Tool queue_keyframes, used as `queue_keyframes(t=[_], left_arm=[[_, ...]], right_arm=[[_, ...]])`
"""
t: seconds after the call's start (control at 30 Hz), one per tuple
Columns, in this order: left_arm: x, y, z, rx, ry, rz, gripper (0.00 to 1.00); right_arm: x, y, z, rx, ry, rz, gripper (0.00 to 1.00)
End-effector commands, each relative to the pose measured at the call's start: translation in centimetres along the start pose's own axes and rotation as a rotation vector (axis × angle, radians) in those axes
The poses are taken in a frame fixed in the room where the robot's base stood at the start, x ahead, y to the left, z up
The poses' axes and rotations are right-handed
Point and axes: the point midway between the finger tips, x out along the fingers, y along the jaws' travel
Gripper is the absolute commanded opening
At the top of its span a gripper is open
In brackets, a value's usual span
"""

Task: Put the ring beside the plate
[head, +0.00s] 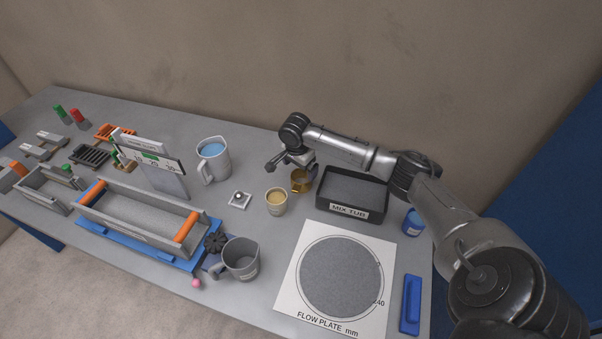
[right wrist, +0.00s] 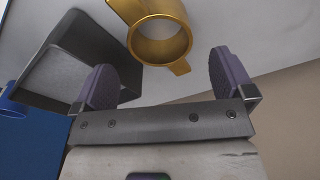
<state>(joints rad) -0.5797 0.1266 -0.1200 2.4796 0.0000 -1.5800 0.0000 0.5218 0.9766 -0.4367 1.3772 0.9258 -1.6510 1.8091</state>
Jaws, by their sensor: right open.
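The ring (head: 299,187), gold and short with small side tabs, stands on the bench between a beige cup and the black mix tub. It also shows in the right wrist view (right wrist: 150,10), beyond the fingers. The flow plate (head: 290,296) is a white square sheet with a grey disc, lying at the front right of the bench. My right gripper (head: 288,161) is open and empty, just behind and above the ring. In the wrist view its fingers (right wrist: 166,84) are wide apart, with the ring ahead of the gap. My left gripper is out of view.
The black mix tub (head: 348,206) stands right of the ring, and the beige cup (head: 277,203) left of it. A grey jug (head: 241,260) stands left of the plate. A blue bar (head: 411,304) lies along its right side. Bare bench shows between jug and plate.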

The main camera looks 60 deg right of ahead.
Motion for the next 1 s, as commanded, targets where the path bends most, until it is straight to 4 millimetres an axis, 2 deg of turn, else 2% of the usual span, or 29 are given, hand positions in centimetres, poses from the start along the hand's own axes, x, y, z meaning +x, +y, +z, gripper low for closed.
queue_keyframes(t=[0.1, 0.33, 0.5, 1.0], left_arm=[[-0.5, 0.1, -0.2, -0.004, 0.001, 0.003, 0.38], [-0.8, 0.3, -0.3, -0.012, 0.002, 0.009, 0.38], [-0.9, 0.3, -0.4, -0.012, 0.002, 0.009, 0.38], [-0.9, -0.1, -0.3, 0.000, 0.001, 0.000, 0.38]], right_arm=[[-2.2, -0.1, 0.0, -0.001, -0.001, -0.003, 1.00], [-4.5, 0.0, 0.0, 0.000, 0.000, -0.001, 1.00], [-5.1, 0.0, 0.0, 0.001, 0.000, 0.000, 1.00], [-5.1, 0.0, 0.0, 0.001, 0.000, 0.000, 1.00]])
